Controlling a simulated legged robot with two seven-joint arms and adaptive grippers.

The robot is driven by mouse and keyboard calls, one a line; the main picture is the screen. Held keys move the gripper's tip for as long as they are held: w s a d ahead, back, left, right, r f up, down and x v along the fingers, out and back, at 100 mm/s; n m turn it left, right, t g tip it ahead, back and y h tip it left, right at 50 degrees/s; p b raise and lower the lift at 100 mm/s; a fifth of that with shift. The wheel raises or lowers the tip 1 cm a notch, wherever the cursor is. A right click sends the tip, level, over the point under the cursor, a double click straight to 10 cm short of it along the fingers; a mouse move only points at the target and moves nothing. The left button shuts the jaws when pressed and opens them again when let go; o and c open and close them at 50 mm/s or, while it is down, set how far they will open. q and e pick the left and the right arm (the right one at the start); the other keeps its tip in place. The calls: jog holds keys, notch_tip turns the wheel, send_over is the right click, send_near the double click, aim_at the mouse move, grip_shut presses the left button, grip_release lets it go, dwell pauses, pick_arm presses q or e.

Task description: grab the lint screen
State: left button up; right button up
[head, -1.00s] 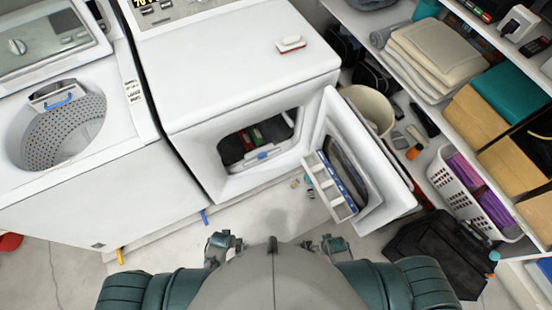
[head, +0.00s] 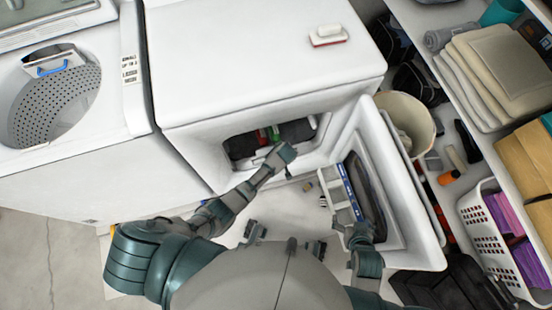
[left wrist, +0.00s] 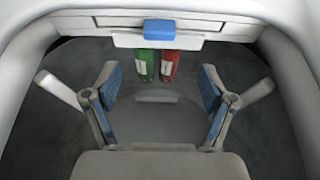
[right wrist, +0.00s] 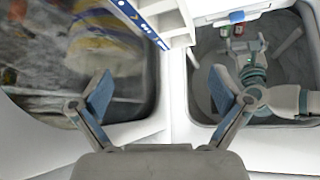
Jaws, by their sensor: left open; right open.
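The lint screen, a white slotted panel (left wrist: 130,38) with a blue handle (left wrist: 172,30), sits in the lower lip of the dryer opening, seen from above in the left wrist view. Its blue handle also shows in the right wrist view (right wrist: 237,16). My left gripper (head: 287,153) reaches into the opening and hides most of the screen in the head view. In the left wrist view its fingers are spread, empty, with the handle beyond and between them. My right gripper (head: 350,232) is open and empty beside the open dryer door (head: 405,215).
A green and a red bottle (left wrist: 168,65) lie inside the dryer drum. The washer (head: 60,130) at left holds a part with a blue handle (head: 55,66). A bin (head: 405,115), shelves and a basket (head: 490,225) crowd the right. A red-and-white brush (head: 328,38) lies on the dryer.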

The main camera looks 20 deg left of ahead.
pick_arm(q)
jog(key=b+x, duration=0.2)
jog(key=x, duration=0.4)
jog(key=shift+f+b, duration=0.1)
jog(key=shift+b, duration=0.3)
jog(key=shift+w+f, duration=0.1)
jog(key=shift+w, duration=0.05)
jog(key=shift+a+f+b, duration=0.1)
jog(key=shift+f+b, duration=0.2)
jog(key=shift+b, duration=0.05)
jog(key=b+x, duration=0.2)
jog(key=x, duration=0.2)
jog(key=shift+f+b, duration=0.1)
jog(key=shift+b, duration=0.2)
jog(key=shift+w, duration=0.15)
grip_shut()
pick_arm(e)
jog(key=w+a+r+t+y, duration=0.2)
jog(key=w+r+t, duration=0.2)
jog(key=r+t, duration=0.2)
jog(key=w+a+r+t+y, duration=0.1)
jog(key=w+a+r+t, duration=0.1)
jog(key=w+r+t, duration=0.2)
notch_tip(320, 180, up, 4)
jog(key=t, duration=0.3)
jog(key=shift+w+a+y, duration=0.15)
jog(key=shift+w+y, duration=0.1)
jog(key=shift+y, duration=0.15)
